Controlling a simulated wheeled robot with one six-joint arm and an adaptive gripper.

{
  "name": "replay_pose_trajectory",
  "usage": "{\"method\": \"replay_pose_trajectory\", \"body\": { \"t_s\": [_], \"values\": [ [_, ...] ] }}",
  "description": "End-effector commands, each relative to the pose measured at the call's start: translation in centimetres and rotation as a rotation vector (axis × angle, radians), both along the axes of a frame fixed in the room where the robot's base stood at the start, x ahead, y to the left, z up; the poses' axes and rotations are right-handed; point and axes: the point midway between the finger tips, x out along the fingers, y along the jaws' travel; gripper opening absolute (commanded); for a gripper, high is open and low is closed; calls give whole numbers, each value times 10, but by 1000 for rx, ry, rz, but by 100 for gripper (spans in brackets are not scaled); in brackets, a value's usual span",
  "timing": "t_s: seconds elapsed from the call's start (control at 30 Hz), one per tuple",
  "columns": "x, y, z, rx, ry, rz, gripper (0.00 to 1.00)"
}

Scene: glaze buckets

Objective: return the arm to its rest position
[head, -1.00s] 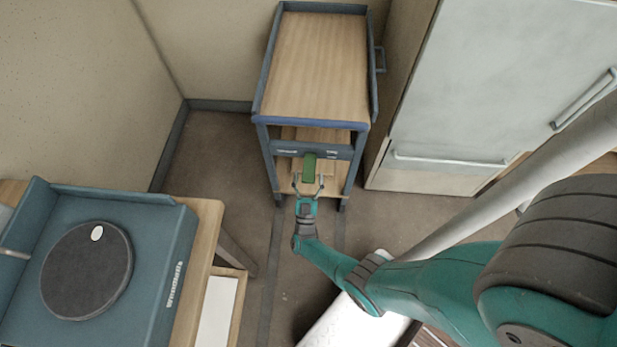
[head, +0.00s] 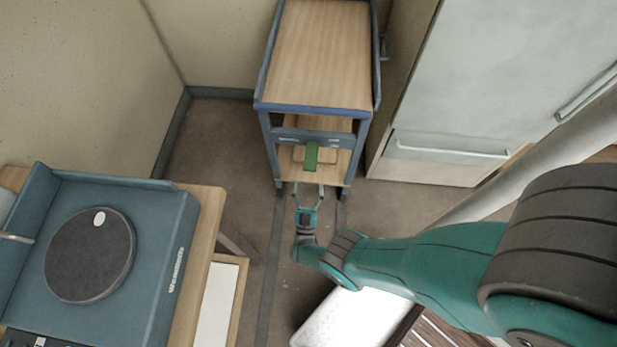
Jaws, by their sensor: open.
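My gripper (head: 308,192) is open and empty in the head view. Its fingers point away from me toward the cart, just in front of its lower shelf. The teal arm reaches in from the right, bent at the elbow. A green object (head: 311,155) is on the cart's lower shelf, beyond my fingertips and apart from them. It is too small to tell exactly what it is.
The cart (head: 320,55) has a bare wooden top with raised edges. A blue machine with a dark round plate (head: 90,255) stands on a wooden table (head: 205,240) at left. A pale cabinet (head: 480,80) stands at right. The floor (head: 215,140) left of the cart is clear.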

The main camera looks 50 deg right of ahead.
Motion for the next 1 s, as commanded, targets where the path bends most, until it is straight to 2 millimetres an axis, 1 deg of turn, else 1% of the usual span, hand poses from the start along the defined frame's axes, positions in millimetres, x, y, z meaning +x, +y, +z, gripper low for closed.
{"method": "replay_pose_trajectory", "body": {
  "t_s": [0.63, 0.77, 0.9, 1.0],
  "values": [
    [-2, 0, -2, 4, 1, 5, 71],
    [-11, 0, -10, 30, 9, 48, 71],
    [-27, 3, -23, 87, 29, 141, 71],
    [-41, 8, -29, 129, 48, 219, 71]
  ]
}}
